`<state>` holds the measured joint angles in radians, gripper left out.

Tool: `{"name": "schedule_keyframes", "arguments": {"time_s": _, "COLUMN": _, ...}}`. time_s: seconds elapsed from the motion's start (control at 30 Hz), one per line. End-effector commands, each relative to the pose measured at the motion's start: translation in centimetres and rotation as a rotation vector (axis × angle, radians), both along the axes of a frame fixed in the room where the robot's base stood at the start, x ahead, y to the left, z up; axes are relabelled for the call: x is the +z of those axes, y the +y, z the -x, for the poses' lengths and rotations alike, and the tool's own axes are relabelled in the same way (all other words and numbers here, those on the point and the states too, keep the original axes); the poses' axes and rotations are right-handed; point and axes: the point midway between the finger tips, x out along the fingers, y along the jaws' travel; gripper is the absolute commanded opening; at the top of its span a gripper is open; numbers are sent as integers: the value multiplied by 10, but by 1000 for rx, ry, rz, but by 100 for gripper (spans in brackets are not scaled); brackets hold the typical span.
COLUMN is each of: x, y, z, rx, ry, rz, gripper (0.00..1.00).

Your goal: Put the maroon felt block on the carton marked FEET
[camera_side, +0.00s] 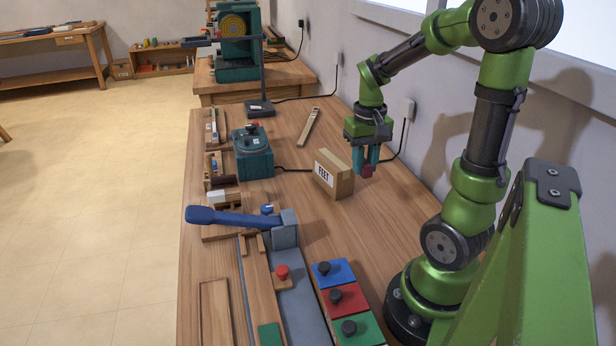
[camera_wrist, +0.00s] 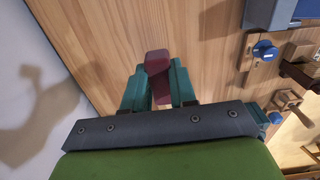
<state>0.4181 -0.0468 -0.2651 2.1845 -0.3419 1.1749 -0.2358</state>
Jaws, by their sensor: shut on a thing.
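The maroon felt block (camera_side: 367,171) is between the teal fingertips of my gripper (camera_side: 366,164), and the fingers are shut on it. In the wrist view the maroon block (camera_wrist: 157,64) sticks out past both fingers (camera_wrist: 158,88). The carton marked FEET (camera_side: 340,177) stands on the bench, brown with a white label on its left-facing side. My gripper and the block are just to the right of the carton in the side view, near the height of its top. The carton does not show in the wrist view.
A teal machine (camera_side: 252,153) stands left of the carton. A flat wooden strip (camera_side: 309,126) lies behind it. In front are a jig with a blue lever (camera_side: 232,217) and blue, red and green blocks with black knobs (camera_side: 342,297). The wooden bench top (camera_side: 290,205) around the carton is mostly clear.

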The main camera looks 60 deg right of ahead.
Motion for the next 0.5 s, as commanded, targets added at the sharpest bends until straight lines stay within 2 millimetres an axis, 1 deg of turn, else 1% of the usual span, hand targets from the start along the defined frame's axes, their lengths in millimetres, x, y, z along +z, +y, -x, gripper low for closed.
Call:
{"name": "schedule_keyframes", "arguments": {"time_s": 0.07, "x": -1, "y": -5, "z": -4, "rx": -25, "ry": 2, "rz": 1, "gripper": 0}}
{"name": "schedule_keyframes", "arguments": {"time_s": 0.17, "x": -4, "y": -18, "z": -20, "rx": -31, "ry": 5, "rz": 1, "gripper": 0}}
{"name": "schedule_keyframes", "arguments": {"time_s": 0.5, "x": -13, "y": -76, "z": -89, "rx": -30, "ry": 3, "rz": 2, "gripper": 0}}
